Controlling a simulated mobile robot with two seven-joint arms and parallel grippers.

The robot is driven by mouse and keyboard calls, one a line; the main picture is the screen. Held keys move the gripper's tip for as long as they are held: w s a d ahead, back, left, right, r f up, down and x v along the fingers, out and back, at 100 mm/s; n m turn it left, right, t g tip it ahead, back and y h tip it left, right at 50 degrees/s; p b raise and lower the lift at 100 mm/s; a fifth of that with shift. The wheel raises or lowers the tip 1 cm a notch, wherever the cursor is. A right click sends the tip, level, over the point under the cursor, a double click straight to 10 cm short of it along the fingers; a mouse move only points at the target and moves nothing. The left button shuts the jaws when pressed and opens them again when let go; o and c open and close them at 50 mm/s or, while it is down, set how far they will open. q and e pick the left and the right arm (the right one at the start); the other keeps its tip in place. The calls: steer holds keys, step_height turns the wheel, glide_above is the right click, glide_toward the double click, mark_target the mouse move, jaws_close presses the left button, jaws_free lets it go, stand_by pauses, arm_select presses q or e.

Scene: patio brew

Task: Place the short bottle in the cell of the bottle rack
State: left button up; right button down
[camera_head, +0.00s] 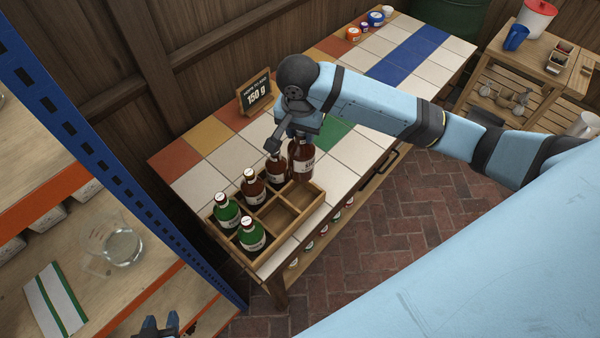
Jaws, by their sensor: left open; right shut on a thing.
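The wooden bottle rack (292,228) stands on the tiled table, with two green bottles (227,211) (251,236) at its left end and brown bottles (253,188) (277,172) along its back row. Two front cells toward the right look empty. My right gripper (298,135) is shut on a brown bottle (303,162), held upright at the right end of the rack. Its base appears over or just behind the rightmost front cell; I cannot tell its height above the rack. My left gripper (158,326) is open and empty at the bottom edge, only partly in view.
A small black sign (257,92) stands behind the rack. Colored jars (376,18) are at the table's far end. A shelf with a glass jug (122,246) and a blue post (120,165) fills the left. The table's middle tiles are mostly clear beneath my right arm.

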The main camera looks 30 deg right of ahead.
mark_target(299, 145)
step_height(299, 145, down, 15)
steer(key=shift+f+p, duration=0.2)
steer(key=shift+p, duration=0.2)
steer(key=shift+f, duration=0.1)
steer(key=c, duration=0.8)
jaws_free()
steer(key=r, duration=0.7)
steer(key=s+a+r, duration=0.1)
steer(key=r, duration=0.3)
steer(key=shift+a+r+b, duration=0.1)
steer(key=shift+r+b, duration=0.2)
steer(key=shift+r, duration=0.05)
steer(key=s+a+f+n+t+y, duration=0.4)
steer(key=s+a+f+n+y, duration=0.15)
steer(key=a+f, duration=0.4)
steer(key=s+d+f+n+t, duration=0.2)
steer(key=s, duration=0.1)
steer(key=s+d+f+n+t+h, duration=0.1)
steer(key=s+d+f+n+t, duration=0.1)
steer(key=s, duration=0.2)
steer(key=s+d+f+n+t, duration=0.2)
steer(key=s+n, duration=0.1)
steer(key=s, duration=0.1)
steer(key=shift+s+d+h, duration=0.15)
steer(key=shift+h, duration=0.1)
